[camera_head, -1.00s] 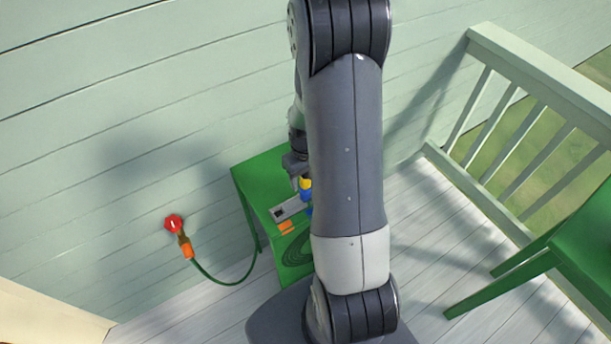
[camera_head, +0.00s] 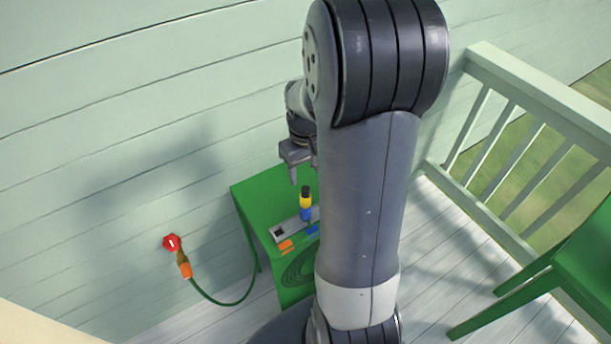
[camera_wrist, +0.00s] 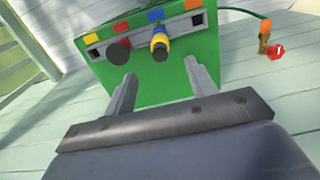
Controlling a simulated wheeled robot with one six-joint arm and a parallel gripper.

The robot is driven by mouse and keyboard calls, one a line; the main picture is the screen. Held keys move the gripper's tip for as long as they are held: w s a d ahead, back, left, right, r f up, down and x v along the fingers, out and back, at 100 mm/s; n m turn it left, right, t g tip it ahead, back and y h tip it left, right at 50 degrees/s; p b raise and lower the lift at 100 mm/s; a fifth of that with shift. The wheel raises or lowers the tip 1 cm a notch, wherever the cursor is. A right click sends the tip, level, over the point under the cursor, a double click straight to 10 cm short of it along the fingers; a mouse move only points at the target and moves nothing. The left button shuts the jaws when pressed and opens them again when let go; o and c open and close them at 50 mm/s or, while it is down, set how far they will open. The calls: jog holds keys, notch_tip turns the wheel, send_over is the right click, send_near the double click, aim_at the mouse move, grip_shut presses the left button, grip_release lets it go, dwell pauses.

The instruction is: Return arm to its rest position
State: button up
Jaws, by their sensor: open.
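My gripper (camera_wrist: 163,88) is open and empty in the wrist view, its two fingers spread wide. In the head view my gripper (camera_head: 297,174) is partly hidden behind my arm, above the green table (camera_head: 250,196). A nozzle with a yellow body, blue collar and dark tip (camera_head: 305,201) stands upright in a grey holder strip (camera_head: 281,229) on the table. It also shows beyond the fingers in the wrist view (camera_wrist: 160,44), apart from them. A dark round piece (camera_wrist: 118,51) stands in another place of the strip. My arm hides the table's right part.
A red tap (camera_head: 172,243) on the pale green plank wall feeds a green hose (camera_head: 222,303) with an orange connector (camera_head: 185,270). A white railing (camera_head: 520,101) and a green chair (camera_head: 585,258) stand at the right. Deck boards between arm and railing are clear.

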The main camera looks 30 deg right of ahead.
aim_at(305, 189)
dwell(0.3)
notch_tip(305, 189, down, 11)
jog(key=shift+r, duration=0.1)
jog(key=shift+r+p, duration=0.5)
jog(key=shift+p, duration=0.1)
jog(key=shift+f, duration=0.2)
